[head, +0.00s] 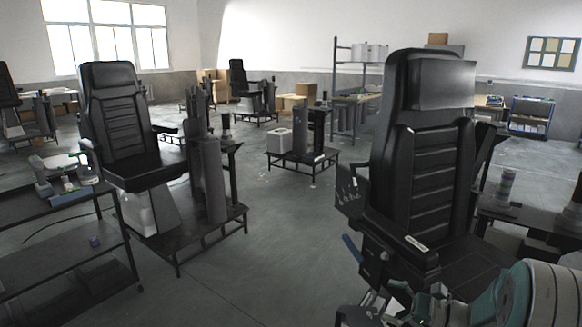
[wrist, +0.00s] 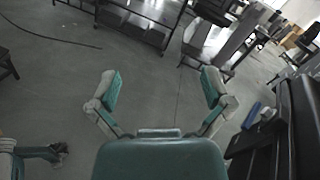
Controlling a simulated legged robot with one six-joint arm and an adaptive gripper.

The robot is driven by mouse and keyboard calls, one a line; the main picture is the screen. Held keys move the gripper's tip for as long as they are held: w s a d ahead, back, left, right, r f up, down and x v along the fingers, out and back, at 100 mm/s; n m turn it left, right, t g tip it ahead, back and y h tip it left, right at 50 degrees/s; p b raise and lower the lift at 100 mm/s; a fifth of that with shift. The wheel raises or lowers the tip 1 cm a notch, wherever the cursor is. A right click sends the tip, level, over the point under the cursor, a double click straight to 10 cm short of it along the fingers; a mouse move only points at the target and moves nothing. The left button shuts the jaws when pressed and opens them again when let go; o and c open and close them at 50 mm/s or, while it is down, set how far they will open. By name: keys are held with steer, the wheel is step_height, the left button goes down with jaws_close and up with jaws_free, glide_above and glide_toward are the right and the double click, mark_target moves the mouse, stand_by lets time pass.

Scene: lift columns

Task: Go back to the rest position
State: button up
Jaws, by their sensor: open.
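My gripper (wrist: 160,92) shows in the wrist view with its two grey and teal fingers spread wide. Nothing is between them; bare grey floor shows beyond. In the head view my teal and white arm is at the lower right corner, in front of the near black chair (head: 425,180). The gripper's fingers cannot be made out clearly there. In the wrist view a black chair or its stand (wrist: 298,125) is close on the right of the gripper, apart from the fingers.
A second black chair (head: 125,115) stands on a low platform at the left. A dark metal table (head: 60,205) with tools is at the left edge. A low stand (head: 302,155) with a white box is farther back. Open floor (head: 270,240) lies between the chairs.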

steer(key=s+a+r+n+g+h, duration=0.3)
steer(key=s+a+n+h, duration=0.15)
steer(key=s, duration=0.25)
steer(key=s+a+r+n+g+h, duration=0.2)
steer(key=s+a+n+g+h, duration=0.1)
steer(key=s+a+n, duration=0.4)
steer(key=s+d+r+n+t+h, duration=0.1)
steer(key=s+d+n+t+h, duration=0.1)
steer(key=s, duration=0.4)
steer(key=s+d+r+n+t+h, duration=0.2)
steer(key=s+n+h, duration=0.2)
steer(key=s+h, duration=0.2)
steer(key=shift+d+r+n+h, duration=0.15)
steer(key=shift+d+n+h, duration=0.2)
